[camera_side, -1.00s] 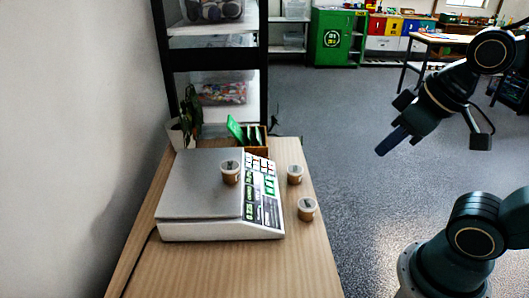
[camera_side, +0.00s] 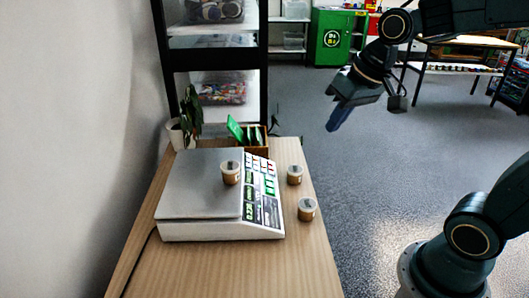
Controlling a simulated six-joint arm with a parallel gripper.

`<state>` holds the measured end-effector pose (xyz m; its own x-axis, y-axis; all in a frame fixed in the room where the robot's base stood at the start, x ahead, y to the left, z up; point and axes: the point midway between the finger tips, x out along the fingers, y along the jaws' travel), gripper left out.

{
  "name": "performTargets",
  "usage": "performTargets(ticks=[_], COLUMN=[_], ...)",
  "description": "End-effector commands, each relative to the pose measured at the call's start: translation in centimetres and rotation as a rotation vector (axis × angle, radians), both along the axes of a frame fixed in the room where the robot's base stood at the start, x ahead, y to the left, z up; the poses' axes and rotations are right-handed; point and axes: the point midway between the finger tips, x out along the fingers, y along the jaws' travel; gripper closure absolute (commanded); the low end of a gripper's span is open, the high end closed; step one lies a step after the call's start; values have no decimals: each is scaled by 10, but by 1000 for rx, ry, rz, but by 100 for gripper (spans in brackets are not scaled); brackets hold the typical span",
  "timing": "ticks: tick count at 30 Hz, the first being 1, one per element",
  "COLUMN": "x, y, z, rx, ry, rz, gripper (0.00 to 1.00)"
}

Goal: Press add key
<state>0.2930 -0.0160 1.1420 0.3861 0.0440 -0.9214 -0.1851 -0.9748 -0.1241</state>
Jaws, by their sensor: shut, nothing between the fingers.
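A weighing scale (camera_side: 200,197) with a silver plate stands on the wooden table. Its sloped key panel (camera_side: 262,195) faces right, with green, white and some red keys near the far end. The add key's label is too small to read. A small lidded cup (camera_side: 231,173) sits on the scale's plate near the panel. My gripper (camera_side: 334,126) is shut and empty. It appears up and to the right of the scale in the picture, apart from the panel, with its blue fingers pointing down and left.
Two lidded cups, one farther (camera_side: 294,175) and one nearer (camera_side: 306,209), stand right of the scale. A wooden box with green packets (camera_side: 247,135) and a potted plant (camera_side: 186,120) stand behind it. The front of the table (camera_side: 230,270) is clear.

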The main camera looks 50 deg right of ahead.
Motion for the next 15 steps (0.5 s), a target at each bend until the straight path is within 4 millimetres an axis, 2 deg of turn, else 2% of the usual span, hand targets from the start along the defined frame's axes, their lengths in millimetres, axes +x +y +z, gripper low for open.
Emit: performTargets(ticks=[15], x=[79], y=[-31], z=[-37], rx=[117], ry=[66], rz=[-140], gripper=[100])
